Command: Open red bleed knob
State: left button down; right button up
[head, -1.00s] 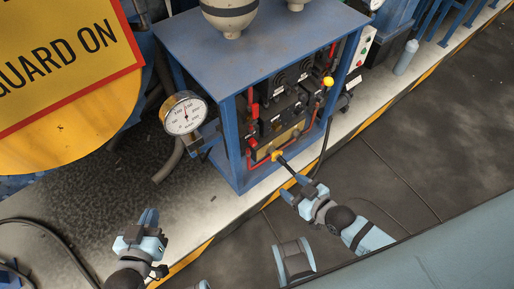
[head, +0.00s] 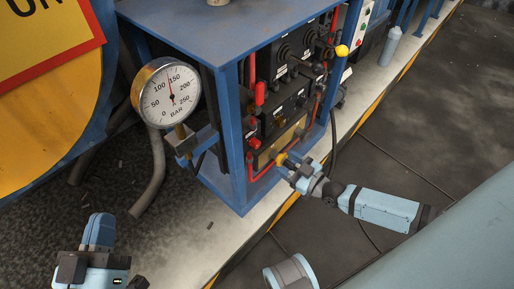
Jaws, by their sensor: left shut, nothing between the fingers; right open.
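A blue-framed cabinet (head: 228,135) holds a dark panel with red parts. A small red knob (head: 254,143) sits low on the panel's left side, and a red upright handle (head: 259,93) is above it. I cannot tell for sure which is the bleed knob. My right gripper (head: 288,168) is open at the panel's lower front, close to a yellow-tipped part (head: 281,159); contact is unclear. It is below and right of the small red knob. My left gripper (head: 100,230) is shut and empty at the lower left, away from the cabinet.
A round pressure gauge (head: 167,92) on a bracket juts from the cabinet's left side. A yellow ball knob (head: 342,51) sticks out at the upper right. A yellow sign (head: 45,40) fills the upper left. The dark floor (head: 420,130) at right is open.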

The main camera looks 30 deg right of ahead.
aim_at(259, 145)
jog(key=b+x, duration=0.2)
jog(key=x, duration=0.8)
jog(key=shift+b, duration=0.4)
pick_arm(q)
jog(key=shift+w+d+f+g, duration=0.1)
jog(key=shift+f+g, duration=0.4)
jog(key=shift+f, duration=0.75)
jog(key=shift+w+d+f+g, duration=0.1)
jog(key=shift+f+g, duration=0.4)
jog(key=shift+f, duration=0.7)
pick_arm(e)
jog(key=shift+w+a, duration=0.3)
jog(key=shift+w, duration=0.35)
jog(key=shift+c, duration=0.4)
jog(key=c, duration=0.9)
jog(key=shift+o, duration=0.2)
